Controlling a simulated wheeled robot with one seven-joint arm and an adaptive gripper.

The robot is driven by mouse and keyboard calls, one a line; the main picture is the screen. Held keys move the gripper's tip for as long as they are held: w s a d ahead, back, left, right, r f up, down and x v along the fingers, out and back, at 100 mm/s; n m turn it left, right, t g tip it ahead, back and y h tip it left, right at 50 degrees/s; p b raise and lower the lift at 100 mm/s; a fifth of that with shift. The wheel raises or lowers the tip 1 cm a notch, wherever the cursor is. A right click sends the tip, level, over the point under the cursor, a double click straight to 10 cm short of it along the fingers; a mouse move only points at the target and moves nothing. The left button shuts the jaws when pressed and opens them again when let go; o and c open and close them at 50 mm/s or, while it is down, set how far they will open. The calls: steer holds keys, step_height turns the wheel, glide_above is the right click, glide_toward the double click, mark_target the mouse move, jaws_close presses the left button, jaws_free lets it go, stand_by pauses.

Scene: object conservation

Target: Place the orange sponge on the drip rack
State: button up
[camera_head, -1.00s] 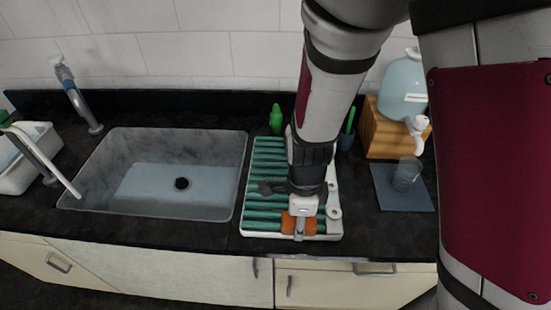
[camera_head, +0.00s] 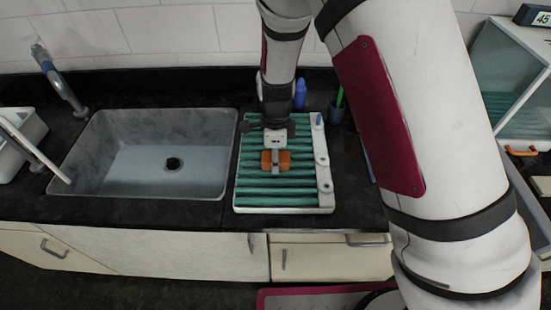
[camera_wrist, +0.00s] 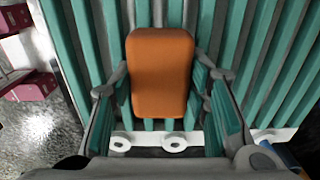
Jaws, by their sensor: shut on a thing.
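The orange sponge (camera_head: 285,161) is held in my gripper (camera_head: 276,162) over the middle of the drip rack (camera_head: 285,210). The rack has green slats in a white frame and lies right of the sink. In the wrist view the sponge (camera_wrist: 160,72) is a rounded orange block between the two fingers of my gripper (camera_wrist: 162,85), above the rack's green slats (camera_wrist: 270,65). I cannot tell whether its underside touches the slats.
The sink (camera_head: 150,160) is left of the rack. A blue bottle (camera_head: 300,93) and a dark cup (camera_head: 336,113) stand behind the rack. A white bin (camera_head: 22,130) is at the far left. My arm hides much of the counter at the right.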

steer(key=shift+f, duration=0.45)
steer(key=shift+f, duration=0.15)
steer(key=o, duration=0.9)
steer(key=shift+o, duration=0.2)
step_height(320, 180, up, 12)
steer(key=shift+r+b, duration=0.25)
steer(key=shift+b, duration=0.1)
